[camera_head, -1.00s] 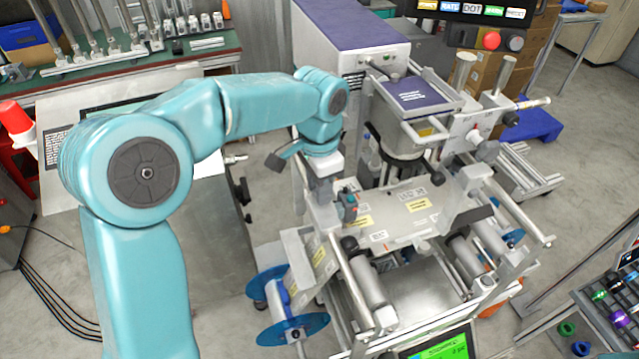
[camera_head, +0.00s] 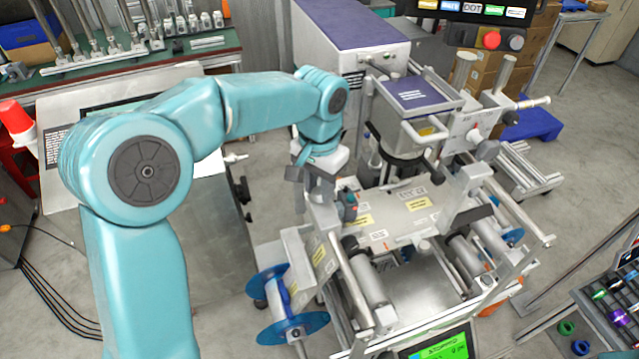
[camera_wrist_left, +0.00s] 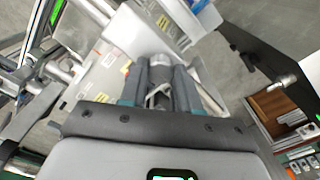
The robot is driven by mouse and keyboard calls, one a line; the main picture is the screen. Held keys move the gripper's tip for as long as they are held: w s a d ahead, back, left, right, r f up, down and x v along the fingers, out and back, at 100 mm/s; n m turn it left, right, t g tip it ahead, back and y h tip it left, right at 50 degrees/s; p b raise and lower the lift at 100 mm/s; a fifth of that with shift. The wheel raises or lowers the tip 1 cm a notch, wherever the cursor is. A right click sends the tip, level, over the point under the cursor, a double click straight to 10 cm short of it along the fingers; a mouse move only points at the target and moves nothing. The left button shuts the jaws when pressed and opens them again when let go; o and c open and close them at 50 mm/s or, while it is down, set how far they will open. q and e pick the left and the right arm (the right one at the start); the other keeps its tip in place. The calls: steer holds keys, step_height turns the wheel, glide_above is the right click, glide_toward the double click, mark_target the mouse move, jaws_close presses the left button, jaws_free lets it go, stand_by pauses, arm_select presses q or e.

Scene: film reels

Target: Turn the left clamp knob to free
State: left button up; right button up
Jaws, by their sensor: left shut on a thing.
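My left gripper (camera_head: 325,199) points down at the left side of the silver clamp plate (camera_head: 395,222) in the head view. In the left wrist view its two dark fingers (camera_wrist_left: 160,88) are closed around a grey, rounded part, which I take to be the left clamp knob (camera_wrist_left: 159,61). A light, bent piece shows between the fingers. In the head view the knob is mostly hidden by the gripper, so I cannot read its setting. My right gripper is not in view.
A blue-flanged reel (camera_head: 292,334) is in front, and a green-lit screen (camera_head: 446,349) is at the bottom. The blue-topped print unit (camera_head: 415,92) stands behind the plate.

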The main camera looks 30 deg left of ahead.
mark_target(318, 191)
arm_select(q)
steer(key=o, duration=1.1)
steer(key=shift+s, duration=0.1)
steer(key=shift+c, duration=0.2)
step_height(318, 191, up, 16)
steer(key=p, duration=0.1)
steer(key=shift+r+p, duration=0.15)
steer(key=shift+p, duration=0.25)
steer(key=shift+a, duration=0.1)
